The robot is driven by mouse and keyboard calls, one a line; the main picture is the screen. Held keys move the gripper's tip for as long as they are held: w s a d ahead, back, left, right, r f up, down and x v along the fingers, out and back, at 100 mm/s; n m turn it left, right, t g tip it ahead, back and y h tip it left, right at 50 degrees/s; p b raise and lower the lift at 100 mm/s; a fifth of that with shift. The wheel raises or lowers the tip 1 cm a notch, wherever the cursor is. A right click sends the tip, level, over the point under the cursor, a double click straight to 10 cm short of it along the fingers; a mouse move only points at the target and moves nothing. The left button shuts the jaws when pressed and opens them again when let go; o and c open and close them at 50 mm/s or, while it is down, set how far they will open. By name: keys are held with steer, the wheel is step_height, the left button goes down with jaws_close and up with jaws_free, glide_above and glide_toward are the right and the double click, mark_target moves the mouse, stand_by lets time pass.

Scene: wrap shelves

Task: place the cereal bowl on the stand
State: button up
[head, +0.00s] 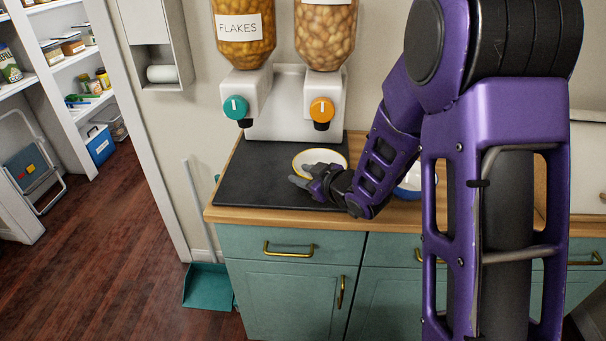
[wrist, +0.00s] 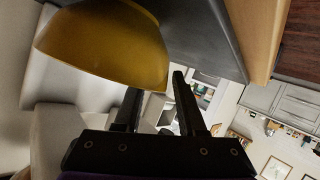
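The cereal bowl (head: 313,157), white inside with a yellow rim, sits upright on the dark slab (head: 255,190) below the dispensers. Its yellow outside (wrist: 105,45) fills the upper left of the wrist view, partly covering one finger. My gripper (head: 300,178) points left at the bowl's near side. In the wrist view its fingers (wrist: 158,95) are apart, and the bowl's rim end shows between them. I cannot tell whether a finger touches the bowl. The white dispenser stand (head: 285,125) rises behind the bowl.
Two cereal dispensers, one labelled FLAKES (head: 240,28), hang above the stand with a teal knob (head: 236,107) and an orange knob (head: 322,109). A blue-and-white bowl (head: 412,182) is partly hidden behind my arm. The slab's left part is clear.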

steer(key=shift+r, duration=0.15)
steer(key=shift+s+d+r, duration=0.1)
steer(key=shift+r, duration=0.05)
steer(key=p+v, duration=0.2)
steer(key=v, duration=0.9)
steer(key=shift+s, duration=0.3)
steer(key=shift+d, duration=0.15)
